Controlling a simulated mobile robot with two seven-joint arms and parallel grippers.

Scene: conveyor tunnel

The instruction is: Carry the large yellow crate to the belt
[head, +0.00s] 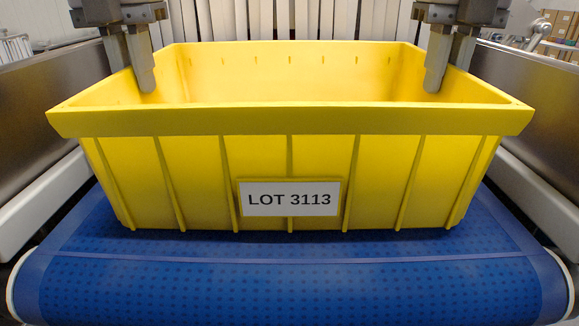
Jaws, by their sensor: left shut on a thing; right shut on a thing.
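The large yellow crate (200,160) is in the middle of the head view, upright and level, with a "LOT 3113" label (290,198) on its near wall. It is empty as far as I see. Its base is over the blue belt (290,285) and appears to rest on it. My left gripper (130,72) is shut on the crate's left wall, one finger inside and one outside. My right gripper (449,72) is shut on the right wall in the same way. The crate hides the belt behind it.
Metal side walls flank the belt at left (50,95) and right (530,98), with pale rails below them. Pale vertical strips (290,20) hang behind the crate. Cardboard boxes (560,25) stand far back at right. The belt's near end is bare.

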